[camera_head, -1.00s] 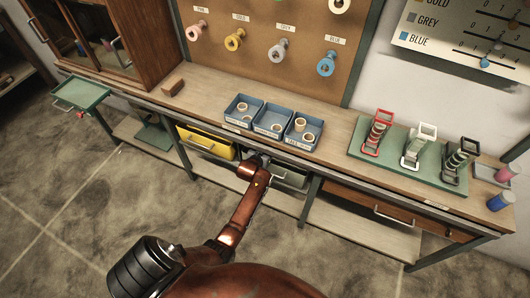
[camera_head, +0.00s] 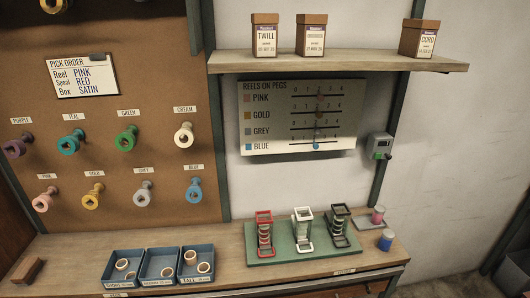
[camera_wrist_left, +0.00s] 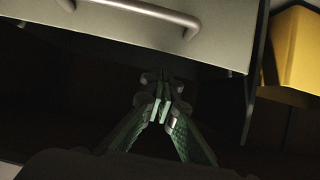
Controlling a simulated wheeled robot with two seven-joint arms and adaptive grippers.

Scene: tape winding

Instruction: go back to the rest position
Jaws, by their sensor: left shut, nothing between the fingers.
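My left gripper (camera_wrist_left: 160,110) shows only in the left wrist view. Its two fingers are together with nothing between them. Beyond it in that view is a pale drawer or bin front with a metal bar handle (camera_wrist_left: 145,12), apart from the fingertips as far as I can tell. The area around the fingers is dark, so the exact gap is hard to judge. Neither of my arms shows in the head view, and my right gripper is in no view.
A yellow bin (camera_wrist_left: 295,55) is at the right of the wrist view. In the head view, blue trays (camera_head: 160,266) with reels and a green base (camera_head: 300,240) with three reel stands sit on the workbench (camera_head: 225,250). The pegboard (camera_head: 110,130) and shelf (camera_head: 340,62) are behind.

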